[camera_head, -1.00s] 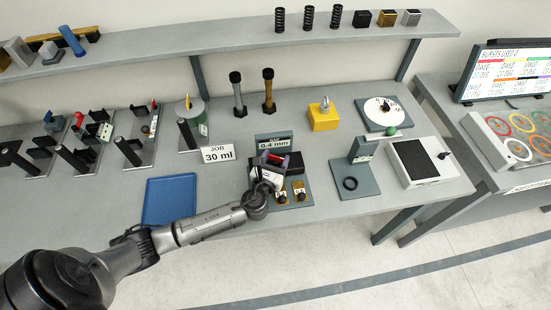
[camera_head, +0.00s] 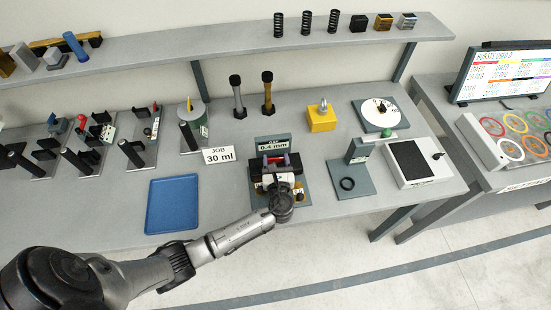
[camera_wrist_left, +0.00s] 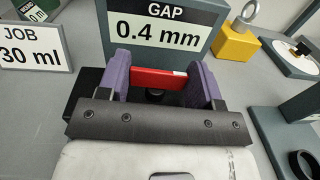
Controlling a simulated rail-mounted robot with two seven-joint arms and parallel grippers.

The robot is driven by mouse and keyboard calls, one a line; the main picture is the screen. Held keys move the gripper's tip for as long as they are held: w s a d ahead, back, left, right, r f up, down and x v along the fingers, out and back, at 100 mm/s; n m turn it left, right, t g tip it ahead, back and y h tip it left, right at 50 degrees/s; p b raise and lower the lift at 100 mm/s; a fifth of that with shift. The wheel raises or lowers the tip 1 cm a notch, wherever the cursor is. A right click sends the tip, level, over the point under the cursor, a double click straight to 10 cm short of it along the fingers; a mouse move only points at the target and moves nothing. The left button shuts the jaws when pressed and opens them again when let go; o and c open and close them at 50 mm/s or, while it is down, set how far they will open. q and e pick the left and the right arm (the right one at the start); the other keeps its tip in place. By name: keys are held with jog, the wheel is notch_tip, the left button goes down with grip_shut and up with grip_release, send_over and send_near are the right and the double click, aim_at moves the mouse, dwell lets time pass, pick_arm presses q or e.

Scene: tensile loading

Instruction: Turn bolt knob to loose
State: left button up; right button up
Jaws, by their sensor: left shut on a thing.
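The gap device (camera_head: 258,187) stands near the front edge of the bench. Its sign (camera_head: 274,145) reads "GAP 0.4 mm", and the sign also fills the top of the left wrist view (camera_wrist_left: 165,25). My left gripper (camera_head: 278,162) is over the device, just in front of the sign. In the left wrist view its purple fingers (camera_wrist_left: 160,82) are shut on a red bar-shaped knob (camera_wrist_left: 150,76), which lies across between them. The gripper body hides the lower part of the knob and much of the device. My right gripper is not in view.
A blue tray (camera_head: 173,203) lies to the left, with a "JOB 30 ml" card (camera_head: 218,155) behind it. A grey stand with a black ring (camera_head: 347,184) is close on the right. A yellow block (camera_head: 321,120) and two upright bolts (camera_head: 268,105) stand behind.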

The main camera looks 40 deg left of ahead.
pick_arm(q)
jog(key=shift+n+g+y, duration=0.5)
jog(key=shift+g, duration=0.1)
jog(key=o, duration=0.6)
jog(key=shift+o, duration=0.2)
jog(key=v, duration=1.2)
jog(key=shift+v, duration=0.9)
jog(key=shift+r, duration=0.1)
